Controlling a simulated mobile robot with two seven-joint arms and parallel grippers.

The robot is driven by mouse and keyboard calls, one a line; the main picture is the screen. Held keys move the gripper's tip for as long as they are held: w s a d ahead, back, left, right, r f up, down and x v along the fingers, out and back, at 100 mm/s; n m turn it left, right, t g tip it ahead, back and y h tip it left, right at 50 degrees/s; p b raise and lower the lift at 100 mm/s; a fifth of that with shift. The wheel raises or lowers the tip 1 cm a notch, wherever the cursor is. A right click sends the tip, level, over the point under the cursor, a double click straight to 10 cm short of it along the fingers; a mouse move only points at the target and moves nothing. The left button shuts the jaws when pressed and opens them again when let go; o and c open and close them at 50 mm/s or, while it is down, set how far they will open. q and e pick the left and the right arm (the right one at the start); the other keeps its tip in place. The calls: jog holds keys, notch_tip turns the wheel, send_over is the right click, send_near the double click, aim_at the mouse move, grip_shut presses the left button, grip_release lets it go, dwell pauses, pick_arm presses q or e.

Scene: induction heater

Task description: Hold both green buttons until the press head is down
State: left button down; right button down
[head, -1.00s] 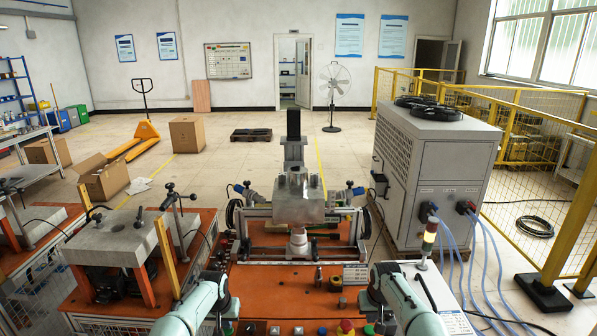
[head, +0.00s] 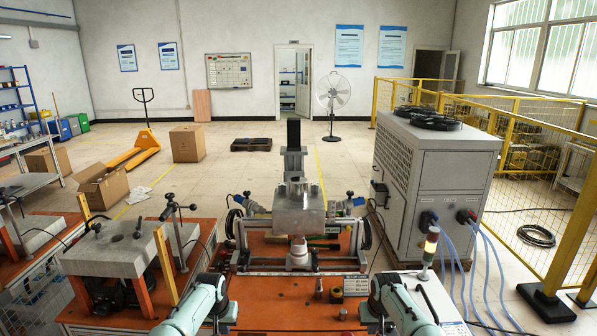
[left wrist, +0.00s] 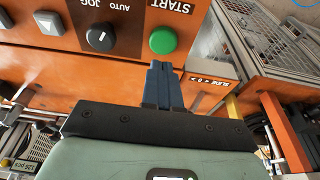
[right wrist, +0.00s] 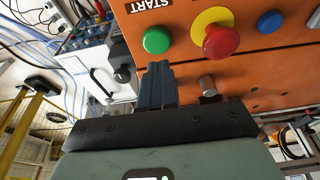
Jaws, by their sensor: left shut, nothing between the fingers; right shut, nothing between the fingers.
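In the left wrist view, a round green button (left wrist: 163,40) sits on an orange panel under a START label. My shut, empty left gripper (left wrist: 160,68) points at the panel, its tips just below the button in the picture. In the right wrist view, another green START button (right wrist: 156,40) sits on the orange panel. My shut, empty right gripper (right wrist: 158,68) has its tips just below it in the picture. I cannot tell whether either touches. In the head view, the metal press head (head: 299,212) hangs over a pale round piece (head: 298,251).
Left of the left button is a black JOG/AUTO knob (left wrist: 100,37). Beside the right button are a red mushroom button (right wrist: 219,41) on a yellow ring and a blue button (right wrist: 270,23). A signal lamp (head: 430,243) stands at the bench's right.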

pick_arm(q)
jog(key=v, duration=0.3)
jog(key=shift+w+r+p, duration=0.25)
jog(key=shift+w+p, duration=0.05)
jog(key=shift+w, duration=0.05)
pick_arm(e)
jog(key=shift+w+r, duration=0.35)
jog(key=shift+r, duration=0.3)
pick_arm(q)
jog(key=shift+w+r, duration=0.1)
jog(key=shift+r, duration=0.25)
pick_arm(e)
jog(key=shift+f, duration=0.1)
jog(key=shift+s, duration=0.1)
jog(key=shift+r, duration=0.4)
pick_arm(q)
jog(key=v, duration=0.2)
jog(key=w+v, duration=0.1)
jog(key=shift+s+r, duration=0.2)
jog(key=shift+r, duration=0.3)
pick_arm(e)
jog(key=w+v, duration=0.1)
jog(key=v, duration=0.6)
jog(key=shift+w+r, duration=0.2)
jog(key=shift+w, duration=0.2)
pick_arm(q)
jog(key=shift+s+f, duration=0.1)
pick_arm(e)
jog(key=shift+s+f, duration=0.1)
jog(key=shift+f, duration=0.05)
